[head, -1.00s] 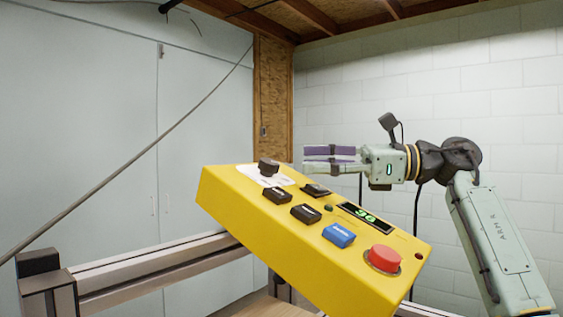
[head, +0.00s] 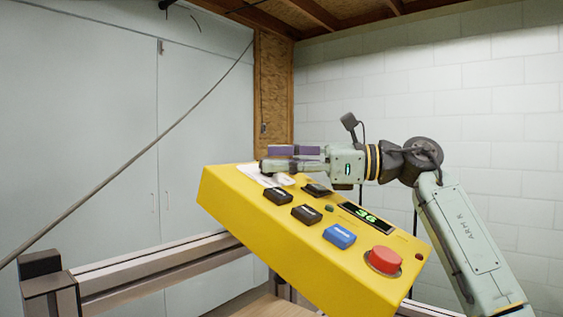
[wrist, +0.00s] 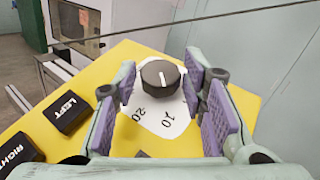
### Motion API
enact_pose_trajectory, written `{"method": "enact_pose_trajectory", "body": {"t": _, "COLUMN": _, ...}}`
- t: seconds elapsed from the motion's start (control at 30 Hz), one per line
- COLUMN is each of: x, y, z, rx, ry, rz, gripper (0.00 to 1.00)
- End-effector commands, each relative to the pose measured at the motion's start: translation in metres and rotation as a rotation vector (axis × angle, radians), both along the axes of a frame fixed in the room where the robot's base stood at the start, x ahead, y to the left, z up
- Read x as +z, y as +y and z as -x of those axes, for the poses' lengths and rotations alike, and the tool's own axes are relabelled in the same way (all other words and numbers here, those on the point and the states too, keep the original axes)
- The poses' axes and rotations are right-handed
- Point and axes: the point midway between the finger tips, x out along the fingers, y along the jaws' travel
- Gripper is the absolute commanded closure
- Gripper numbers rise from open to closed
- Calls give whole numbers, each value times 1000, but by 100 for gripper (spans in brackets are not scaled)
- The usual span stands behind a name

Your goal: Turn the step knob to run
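The step knob (wrist: 161,76) is a black round knob with a white pointer line, on a white dial plate (wrist: 158,118) with the marks 10 and 20. In the wrist view it stands ahead, between the open fingers, with a gap on each side. My gripper (wrist: 164,100) has purple pads and is open and empty. In the head view my gripper (head: 293,158) is over the far left end of the yellow control box (head: 232,200) and hides most of the knob there.
The box also has black buttons (head: 306,213), a blue button (head: 339,235), a red emergency button (head: 384,260) and a green display reading 36 (head: 366,216). A metal rail (head: 160,264) runs left of the box. A dark cable crosses the left side. Air above the box is free.

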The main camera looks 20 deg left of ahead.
Motion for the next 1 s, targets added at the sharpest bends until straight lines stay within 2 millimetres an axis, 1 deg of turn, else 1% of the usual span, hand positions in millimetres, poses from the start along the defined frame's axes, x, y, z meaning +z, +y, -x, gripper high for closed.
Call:
{"method": "enact_pose_trajectory", "body": {"t": 0.03, "x": 0, "y": 0, "z": 0, "rx": 0, "ry": 0, "rz": 0, "gripper": 67}}
{"method": "enact_pose_trajectory", "body": {"t": 0.07, "x": 0, "y": 0, "z": 0, "rx": 0, "ry": 0, "rz": 0, "gripper": 69}}
{"method": "enact_pose_trajectory", "body": {"t": 0.47, "x": 0, "y": 0, "z": 0, "rx": 0, "ry": 0, "rz": 0, "gripper": 96}}
{"method": "enact_pose_trajectory", "body": {"t": 0.77, "x": -3, "y": 0, "z": 1, "rx": -34, "ry": 10, "rz": -2, "gripper": 96}}
{"method": "enact_pose_trajectory", "body": {"t": 1.0, "x": -8, "y": -1, "z": 4, "rx": -159, "ry": 54, "rz": -19, "gripper": 96}}
